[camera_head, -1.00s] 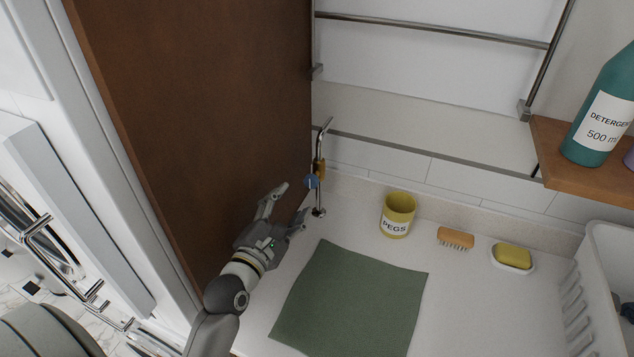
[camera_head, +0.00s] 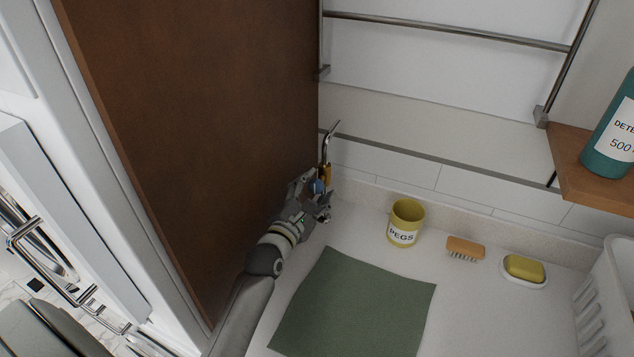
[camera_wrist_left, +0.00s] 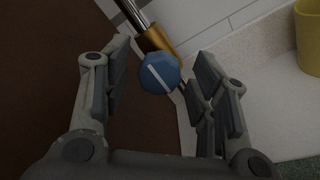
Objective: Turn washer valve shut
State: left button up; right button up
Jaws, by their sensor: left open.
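The washer valve has a blue knob (camera_wrist_left: 160,73) with a white line across its face, on a brass body (camera_wrist_left: 153,40) fitted to a thin metal pipe. In the head view the blue knob (camera_head: 318,186) is partly covered by my gripper, below the brass part (camera_head: 325,172). My left gripper (camera_head: 316,195) is open, with a finger on each side of the knob. In the left wrist view the knob shows between the fingers (camera_wrist_left: 158,82), and neither finger visibly presses on it. The white line runs slanted in that view. My right gripper is not in view.
A brown panel (camera_head: 200,130) stands close at the left of the valve. On the counter are a yellow pegs cup (camera_head: 407,215), a brush (camera_head: 465,247), a soap dish (camera_head: 523,283) and a green mat (camera_head: 355,310). A detergent bottle (camera_head: 610,150) stands on a shelf (camera_head: 590,180).

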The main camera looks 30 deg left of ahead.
pick_arm(q)
jog(key=shift+w, duration=0.75)
jog(key=c, duration=1)
